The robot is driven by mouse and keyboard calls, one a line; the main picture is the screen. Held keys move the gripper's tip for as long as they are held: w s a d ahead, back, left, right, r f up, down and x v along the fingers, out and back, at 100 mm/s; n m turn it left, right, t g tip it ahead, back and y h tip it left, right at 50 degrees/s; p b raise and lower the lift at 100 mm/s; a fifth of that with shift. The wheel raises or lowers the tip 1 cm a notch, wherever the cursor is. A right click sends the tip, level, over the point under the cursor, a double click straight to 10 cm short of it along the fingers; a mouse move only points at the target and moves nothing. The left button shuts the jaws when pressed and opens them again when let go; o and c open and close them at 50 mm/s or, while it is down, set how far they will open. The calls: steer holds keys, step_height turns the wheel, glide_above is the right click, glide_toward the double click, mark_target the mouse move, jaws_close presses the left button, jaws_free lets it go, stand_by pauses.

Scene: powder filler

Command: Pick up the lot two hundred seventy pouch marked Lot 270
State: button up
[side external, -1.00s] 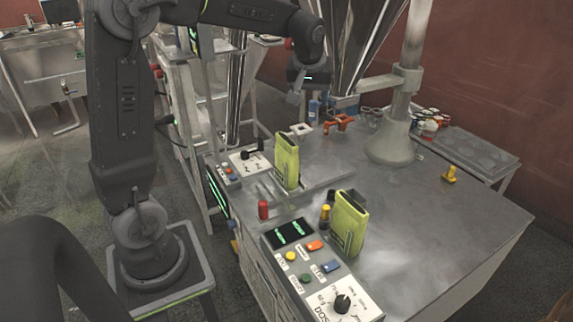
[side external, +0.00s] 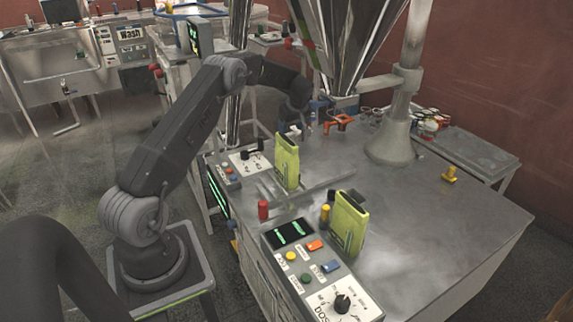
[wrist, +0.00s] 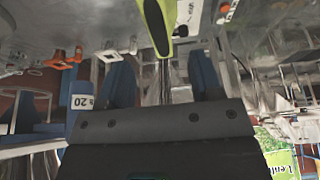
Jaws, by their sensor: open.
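Two yellow-green pouches stand upright on the steel table: a rear pouch (side external: 287,163) and a front pouch (side external: 348,224). No lot number is readable on either in the side view. My gripper (side external: 291,128) is just behind and above the rear pouch's top, its fingers partly hidden. In the wrist view, the two blue fingers of my gripper (wrist: 161,72) are apart with nothing between them. A yellow-green pouch (wrist: 158,22) shows beyond them at the top edge, partly cut off and seen from its narrow side.
A control panel with a dose dial (side external: 342,303) is at the table's front edge. A red knob (side external: 263,209) and a yellow-topped post (side external: 325,213) stand near the pouches. A steel column (side external: 391,140) rises behind. The table's right side is mostly clear.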

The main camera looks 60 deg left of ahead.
mark_target(287, 139)
steer(key=shift+x, duration=4.25)
steer(key=shift+f, duration=0.25)
jaws_close()
